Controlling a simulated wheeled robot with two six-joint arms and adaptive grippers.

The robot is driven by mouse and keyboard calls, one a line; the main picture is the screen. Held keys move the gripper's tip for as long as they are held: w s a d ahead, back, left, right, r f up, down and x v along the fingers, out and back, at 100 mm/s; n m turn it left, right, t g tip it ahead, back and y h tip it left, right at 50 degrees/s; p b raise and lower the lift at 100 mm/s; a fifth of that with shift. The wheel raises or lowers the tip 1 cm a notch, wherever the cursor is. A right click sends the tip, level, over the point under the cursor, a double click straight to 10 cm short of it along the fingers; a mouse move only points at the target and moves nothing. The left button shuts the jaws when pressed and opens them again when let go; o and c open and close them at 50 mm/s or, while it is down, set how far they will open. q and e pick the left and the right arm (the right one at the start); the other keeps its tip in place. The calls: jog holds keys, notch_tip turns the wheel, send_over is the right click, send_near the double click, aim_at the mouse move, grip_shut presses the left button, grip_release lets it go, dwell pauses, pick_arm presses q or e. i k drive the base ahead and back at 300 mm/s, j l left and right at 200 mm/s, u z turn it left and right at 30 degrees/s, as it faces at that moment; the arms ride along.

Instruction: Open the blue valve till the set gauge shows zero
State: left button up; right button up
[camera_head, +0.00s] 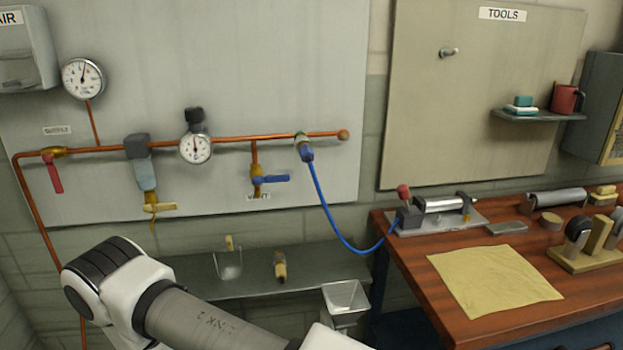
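The blue valve (270,179) is on a short brass drop below the copper pipe, above a label reading VENT. Its blue lever lies about level and points right, across the pipe drop. The set gauge (195,149) is a round white dial under a black knob; its needle points roughly straight up, and its numbers are too small to read. A white and grey arm of mine crosses the lower left, below the valve and apart from it. Neither of my grippers shows.
A larger gauge (83,78) and a red lever (53,173) are at the left. A blue hose (328,211) runs from the pipe to the wooden bench (413,258). A grey shelf (303,271) with small containers lies below the panel. The space before the valve is clear.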

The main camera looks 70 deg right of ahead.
aim_at(256, 180)
jog(key=z, duration=1.95)
